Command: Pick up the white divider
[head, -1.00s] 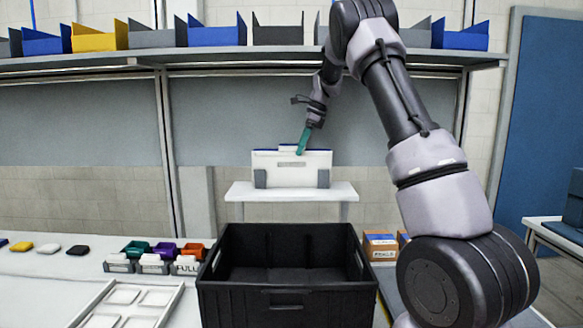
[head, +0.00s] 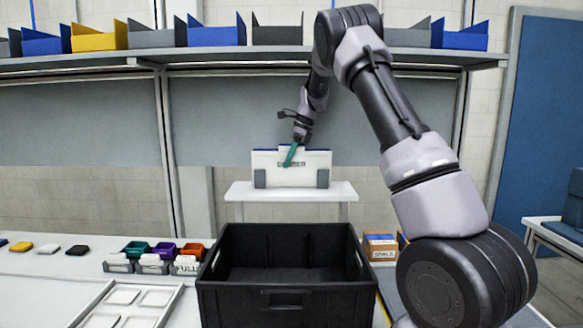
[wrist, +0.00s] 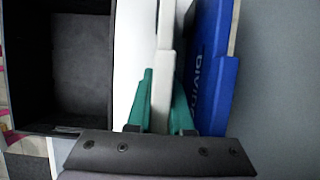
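The white divider (head: 270,178) stands upright at the front of a rack on the small white shelf, with a dark label near its top. In the wrist view its top edge (wrist: 164,75) runs between my two green fingers. My gripper (head: 291,155) points down at the divider's top middle. In the wrist view my gripper (wrist: 164,100) is open, one finger on each side of the white edge, and I see no clear grip on it. A blue divider (wrist: 213,75) stands just behind, beside the right-hand finger. Its blue top edge also shows in the head view (head: 317,150).
Grey brackets (head: 322,178) flank the divider on the small white shelf (head: 290,196). A black empty crate (head: 283,302) stands in front of it. Small coloured bins (head: 165,248) and a white tray (head: 128,306) lie left; a cardboard box (head: 380,247) stands right.

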